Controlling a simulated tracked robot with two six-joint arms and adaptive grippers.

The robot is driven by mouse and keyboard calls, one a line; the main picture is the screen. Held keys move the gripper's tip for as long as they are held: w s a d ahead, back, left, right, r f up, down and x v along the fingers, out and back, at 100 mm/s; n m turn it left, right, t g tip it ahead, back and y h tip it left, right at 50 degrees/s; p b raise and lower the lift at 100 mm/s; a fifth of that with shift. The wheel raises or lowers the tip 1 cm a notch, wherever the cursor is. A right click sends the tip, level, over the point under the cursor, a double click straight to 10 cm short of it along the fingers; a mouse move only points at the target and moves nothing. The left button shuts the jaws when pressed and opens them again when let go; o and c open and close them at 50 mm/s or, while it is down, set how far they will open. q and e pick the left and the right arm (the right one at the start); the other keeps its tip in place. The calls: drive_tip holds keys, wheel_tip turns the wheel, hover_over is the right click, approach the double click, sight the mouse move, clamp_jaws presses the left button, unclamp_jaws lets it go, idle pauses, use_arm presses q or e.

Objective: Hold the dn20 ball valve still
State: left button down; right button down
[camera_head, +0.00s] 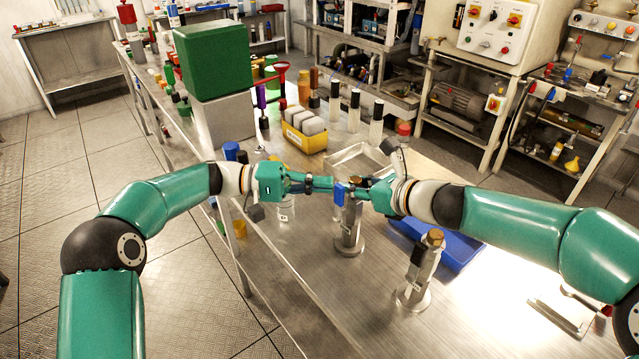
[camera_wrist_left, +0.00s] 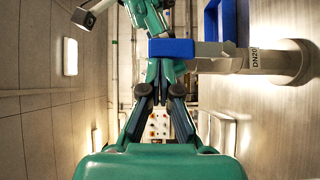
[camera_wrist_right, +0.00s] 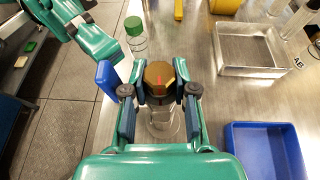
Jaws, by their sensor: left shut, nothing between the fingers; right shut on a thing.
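The DN20 ball valve stands upright on a grey metal post (camera_head: 349,241) on the bench. Its blue handle (camera_head: 340,194) also shows in the left wrist view (camera_wrist_left: 172,47), beside the DN20 label (camera_wrist_left: 254,59). My right gripper (camera_head: 360,186) is shut on the valve; in the right wrist view its fingers flank the brass hex top (camera_wrist_right: 159,74), with the blue handle (camera_wrist_right: 107,78) outside the left finger. My left gripper (camera_head: 326,184) is shut and empty, its tips close to the blue handle. I cannot tell whether they touch it.
A similar post with a brown top (camera_head: 416,275) stands nearer, to the right. A blue tray (camera_head: 458,256) lies behind it, and a metal tray (camera_head: 352,157) lies farther back. A green-capped bottle (camera_wrist_right: 135,38) stands close by. The near right bench top is mostly clear.

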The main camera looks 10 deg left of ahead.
sight(339, 196)
use_arm(q)
drive_tip(key=shift+s+d+r+y, duration=0.1)
drive_tip(key=shift+s+d+y, duration=0.1)
drive_tip(key=shift+y, duration=0.1)
drive_tip(key=s+d+m+y, duration=0.1)
drive_tip(key=d+m+y, duration=0.1)
drive_tip(key=shift+s+r+m+t+y, duration=0.3)
drive_tip(key=shift+s+r+m+y, duration=0.05)
drive_tip(key=shift+r+m+y, duration=0.05)
drive_tip(key=m+y, duration=0.1)
drive_tip(key=s+d+m+t+y, duration=0.1)
drive_tip(key=y, duration=0.2)
drive_tip(key=shift+s+d+f+m+t, duration=0.15)
drive_tip(key=shift+d+m+t, duration=0.1)
drive_tip(key=shift+m+t, duration=0.15)
drive_tip(key=shift+w+a+f, duration=0.35)
drive_tip(key=shift+w+a, duration=0.1)
drive_tip(key=shift+a, duration=0.1)
idle(0.5)
